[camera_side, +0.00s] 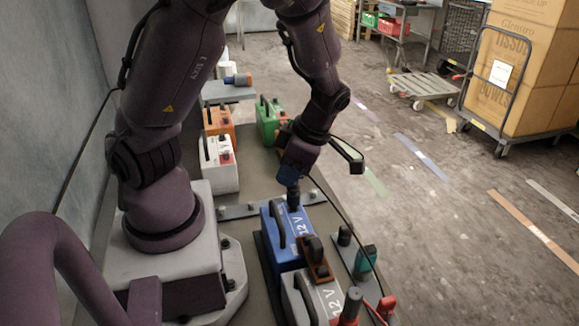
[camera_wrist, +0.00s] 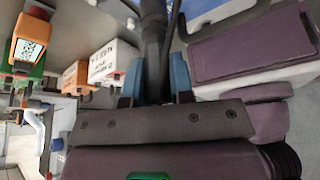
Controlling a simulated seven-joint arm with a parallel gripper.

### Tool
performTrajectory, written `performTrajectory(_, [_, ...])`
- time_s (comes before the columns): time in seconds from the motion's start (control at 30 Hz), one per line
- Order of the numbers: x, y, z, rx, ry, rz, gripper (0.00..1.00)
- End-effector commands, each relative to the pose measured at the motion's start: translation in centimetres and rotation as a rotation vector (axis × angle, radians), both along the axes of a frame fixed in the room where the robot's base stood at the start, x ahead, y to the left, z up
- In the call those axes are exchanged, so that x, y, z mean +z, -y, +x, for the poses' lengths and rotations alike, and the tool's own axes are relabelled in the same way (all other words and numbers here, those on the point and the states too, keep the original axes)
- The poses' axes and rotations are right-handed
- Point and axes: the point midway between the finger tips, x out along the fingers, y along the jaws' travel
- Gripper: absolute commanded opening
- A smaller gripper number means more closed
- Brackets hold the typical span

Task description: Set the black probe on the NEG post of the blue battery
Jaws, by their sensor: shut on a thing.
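The blue battery (camera_side: 273,240), marked 12 V and with a black carry handle, stands in the lower middle of the side view. My gripper (camera_side: 292,180) is above its far end, with its blue fingers shut on the black probe (camera_side: 294,199). The probe points down at the far end of the battery top; I cannot tell whether its tip touches a post. The NEG marking cannot be read. In the wrist view my gripper (camera_wrist: 157,80) has the black probe (camera_wrist: 154,45) between its blue fingers. A blue battery part (camera_wrist: 208,8) shows at the top there.
White (camera_side: 220,165), orange (camera_side: 219,122) and green (camera_side: 268,120) batteries stand behind. A red-handled tool (camera_side: 386,308) and a teal item (camera_side: 366,262) are at right. A dark cable runs along the bench edge.

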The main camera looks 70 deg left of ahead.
Motion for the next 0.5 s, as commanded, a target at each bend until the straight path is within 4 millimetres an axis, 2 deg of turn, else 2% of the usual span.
performTrajectory(0.5, [-1.1,0.0,0.0,-0.001,-0.001,0.000,0.00])
